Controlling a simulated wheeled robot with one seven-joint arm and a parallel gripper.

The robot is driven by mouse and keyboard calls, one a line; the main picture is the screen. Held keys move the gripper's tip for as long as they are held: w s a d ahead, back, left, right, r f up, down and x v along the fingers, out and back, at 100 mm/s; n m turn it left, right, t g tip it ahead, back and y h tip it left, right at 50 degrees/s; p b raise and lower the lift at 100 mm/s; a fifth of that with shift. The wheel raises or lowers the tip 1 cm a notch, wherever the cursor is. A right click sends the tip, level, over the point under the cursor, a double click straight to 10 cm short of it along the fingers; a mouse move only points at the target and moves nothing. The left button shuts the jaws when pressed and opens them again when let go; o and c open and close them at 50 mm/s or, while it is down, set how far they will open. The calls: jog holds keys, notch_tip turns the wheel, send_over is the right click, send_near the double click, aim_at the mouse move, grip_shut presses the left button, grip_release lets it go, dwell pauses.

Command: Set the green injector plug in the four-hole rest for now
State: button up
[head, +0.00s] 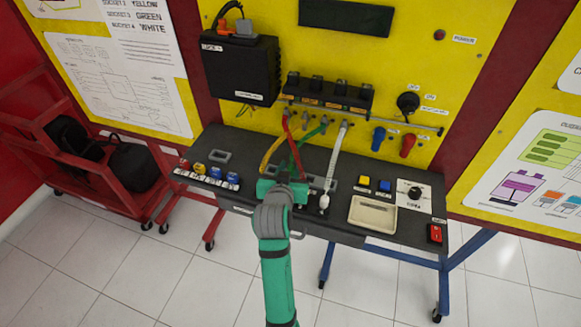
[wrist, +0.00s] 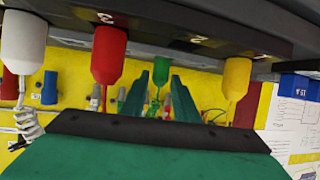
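The green injector plug (wrist: 160,70) shows in the wrist view between the two teal fingers of my gripper (wrist: 159,84). The fingers are apart, with a narrow gap on each side of the plug; I cannot tell whether they touch it. A red plug (wrist: 109,55) and a yellow plug (wrist: 236,78) flank it, and a white plug (wrist: 24,42) is farther left. In the head view my gripper (head: 281,190) is low over the dark bench; it hides the green plug there. A green cable (head: 311,133) leads down towards it. I cannot clearly make out the four-hole rest.
The dark bench (head: 237,180) carries a cream tray (head: 370,222), blue and yellow buttons, and a red switch (head: 435,234) at right. The white hose (head: 335,155) and red cable (head: 295,155) run close to my gripper. A yellow panel (head: 430,60) stands behind.

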jog(key=shift+r+v, duration=0.25)
jog(key=shift+v, duration=1.35)
jog(key=shift+w, duration=0.1)
notch_tip(320, 180, up, 5)
jog(key=shift+f, duration=0.15)
jog(key=shift+o, duration=0.2)
jog(key=o, duration=0.5)
